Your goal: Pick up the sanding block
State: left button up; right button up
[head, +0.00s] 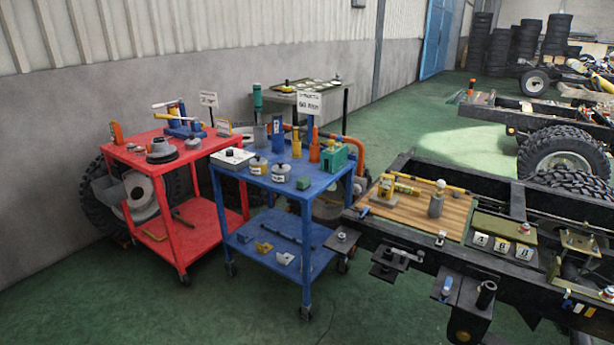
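I cannot tell for certain which thing is the sanding block. Neither of my grippers is in view.
The blue cart (262,182) carries cans, bottles and a green box (335,157). A red cart (137,156) stands to its left. A black chassis frame (398,243) at the right bears the wooden board (455,222). The green floor (200,310) in front is clear.

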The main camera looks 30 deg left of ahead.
aim_at(303, 183)
jog(key=i+j, duration=0.3)
jog(key=i, duration=0.15)
jog(key=i+j, duration=0.3)
jog(key=i, duration=0.15)
